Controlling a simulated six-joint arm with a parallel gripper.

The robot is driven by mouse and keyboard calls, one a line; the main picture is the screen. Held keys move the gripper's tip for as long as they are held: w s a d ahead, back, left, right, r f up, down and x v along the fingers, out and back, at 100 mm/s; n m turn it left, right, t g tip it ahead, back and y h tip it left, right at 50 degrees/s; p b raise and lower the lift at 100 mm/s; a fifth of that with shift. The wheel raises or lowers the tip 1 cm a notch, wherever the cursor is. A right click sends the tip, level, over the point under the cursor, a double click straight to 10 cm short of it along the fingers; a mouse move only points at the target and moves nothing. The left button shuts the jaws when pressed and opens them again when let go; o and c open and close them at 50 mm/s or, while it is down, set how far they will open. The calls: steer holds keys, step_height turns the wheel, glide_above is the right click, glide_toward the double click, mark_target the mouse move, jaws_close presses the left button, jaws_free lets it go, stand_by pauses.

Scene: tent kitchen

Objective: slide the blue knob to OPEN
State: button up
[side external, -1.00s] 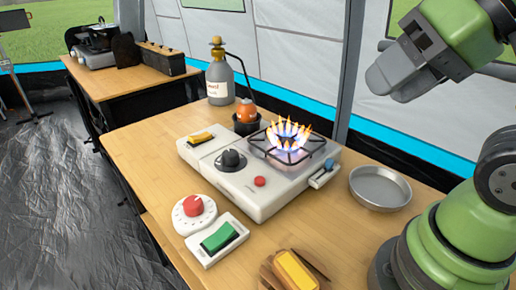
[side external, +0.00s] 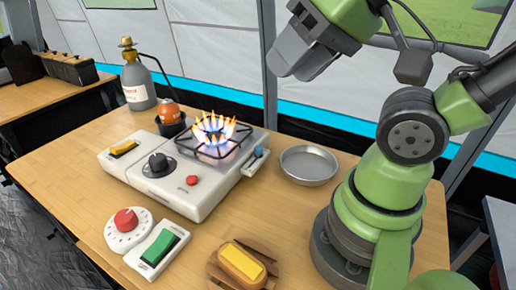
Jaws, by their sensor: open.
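The blue knob (side external: 258,151) sits on a small slider at the right side of the white camping stove (side external: 180,195). Its OPEN marking is too small to read. The stove's burner (side external: 213,140) is lit with tall orange flames, just left of the knob. My gripper (side external: 296,56) is open and empty, high above the table at the top of the picture. It is up and to the right of the knob, well apart from it.
A metal dish (side external: 309,165) lies right of the knob. A gas bottle (side external: 138,85) with a hose and an orange item in a dark pot (side external: 171,118) stand behind the stove. A red dial (side external: 127,222), a green switch (side external: 159,248) and a yellow-topped block (side external: 241,264) are in front.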

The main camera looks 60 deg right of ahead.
steer(key=shift+w, duration=0.15)
steer(key=c, duration=0.5)
steer(key=w+d+g, duration=0.1)
steer(key=w, duration=0.1)
steer(key=w+d+m+g, duration=0.1)
steer(key=w, duration=0.1)
steer(key=w+d+m+g, duration=0.1)
steer(key=w, duration=0.2)
steer(key=shift+d+r+h, duration=0.25)
steer(key=shift+d+h, duration=0.15)
jaws_close()
steer(key=m+g+y, duration=0.3)
steer(key=m+g, duration=0.3)
steer(key=m, duration=0.1)
glide_above(259, 133)
steer(key=s+a, duration=0.1)
steer(key=a, duration=0.1)
step_height(259, 133, down, 16)
steer(key=x, duration=0.9)
steer(key=shift+s+d+f, duration=0.1)
steer(key=shift+s+f, duration=0.1)
steer(key=shift+f, duration=0.05)
